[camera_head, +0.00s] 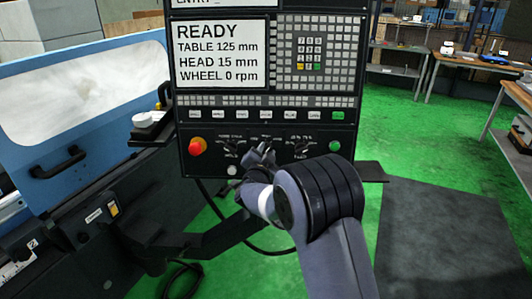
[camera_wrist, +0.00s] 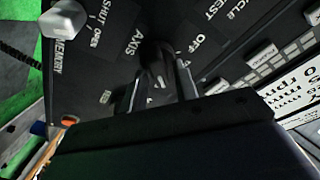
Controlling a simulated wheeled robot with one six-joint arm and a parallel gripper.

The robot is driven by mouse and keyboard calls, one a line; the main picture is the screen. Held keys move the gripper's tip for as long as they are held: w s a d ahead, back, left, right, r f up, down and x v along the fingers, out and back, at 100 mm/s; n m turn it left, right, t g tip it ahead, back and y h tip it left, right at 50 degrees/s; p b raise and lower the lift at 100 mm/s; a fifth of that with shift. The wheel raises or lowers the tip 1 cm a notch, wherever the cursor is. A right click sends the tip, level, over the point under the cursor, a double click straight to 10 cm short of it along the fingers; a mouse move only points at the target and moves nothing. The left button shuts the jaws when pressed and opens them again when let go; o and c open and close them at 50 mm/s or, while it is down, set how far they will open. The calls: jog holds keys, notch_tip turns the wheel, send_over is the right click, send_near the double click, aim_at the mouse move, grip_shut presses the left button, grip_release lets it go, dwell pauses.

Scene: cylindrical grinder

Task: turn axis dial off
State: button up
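The control panel (camera_head: 265,165) stands upright ahead of me, with a row of dark dials low on it. My gripper (camera_head: 263,154) is at the middle of this row and covers part of the middle dial. In the wrist view a dark axis dial (camera_wrist: 155,62) sits beside the "AXIS" lettering, with "OFF" to the right. My gripper's fingers (camera_wrist: 160,90) stand on either side of the dial, close to it. Whether they press on it is too dark to tell. The dial's pointer direction is not clear.
A red knob (camera_head: 197,146) and a green button (camera_head: 334,146) flank the dials. A pale knob (camera_wrist: 64,20) is left of the gripper in the wrist view. The screen (camera_head: 222,54) reads READY.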

grip_shut()
jog(key=shift+n, duration=0.3)
jog(key=shift+f+n+b, duration=0.15)
jog(key=shift+n+b, duration=0.35)
jog(key=shift+b, duration=0.15)
jog(key=n+y+b, duration=0.1)
jog(key=n+b, duration=0.1)
jog(key=n, duration=0.2)
jog(key=shift+t, duration=0.3)
jog(key=n+y+b, duration=0.1)
jog(key=n, duration=0.2)
jog(key=n+y+b, duration=0.1)
jog(key=n, duration=0.2)
jog(key=shift+a+n, duration=0.1)
jog(key=shift+n, duration=0.3)
jog(key=n+y, duration=0.1)
jog(key=n, duration=0.2)
jog(key=n+g+y, duration=0.1)
jog(key=n, duration=0.2)
jog(key=shift+a+b, duration=0.1)
jog(key=shift+b, duration=0.25)
jog(key=shift+n, duration=0.4)
